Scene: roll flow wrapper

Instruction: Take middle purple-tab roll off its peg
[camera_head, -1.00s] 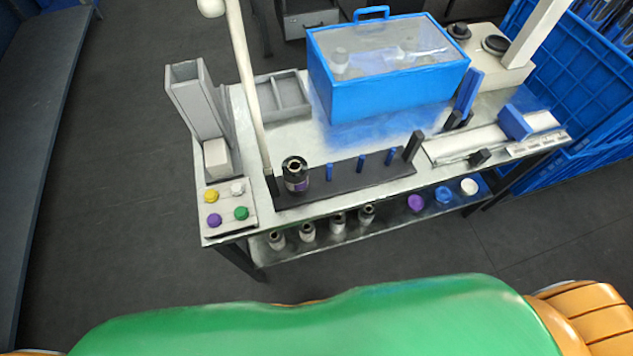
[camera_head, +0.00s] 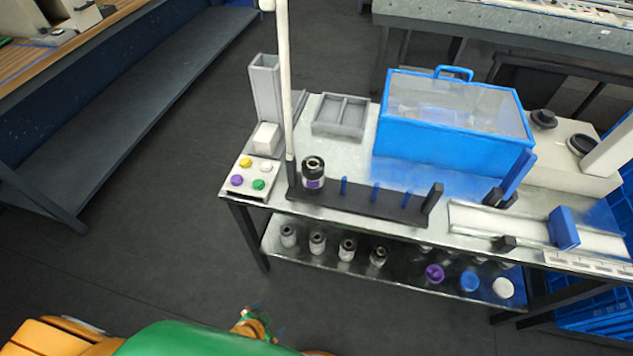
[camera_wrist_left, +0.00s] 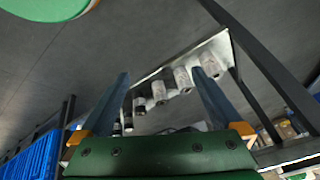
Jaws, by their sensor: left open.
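A dark roll with a purple tab (camera_head: 313,177) stands upright at the left end of the black peg rack (camera_head: 365,205) on the metal table. The blue pegs right of it, including one (camera_head: 375,192), are bare. My left gripper (camera_head: 256,320) shows small at the bottom of the head view, low and well short of the table. In the left wrist view its two fingers (camera_wrist_left: 165,85) are spread apart. Between and beyond them, white rolls with dark tops show, including one (camera_wrist_left: 183,78); none is held. My right gripper is not in view.
The lower shelf carries several white rolls (camera_head: 347,250) and purple (camera_head: 434,273), blue and white discs. A pale post (camera_head: 285,90) rises beside the rack. A button panel (camera_head: 249,178) is left, a blue lidded box (camera_head: 450,142) behind. Floor before the table is clear.

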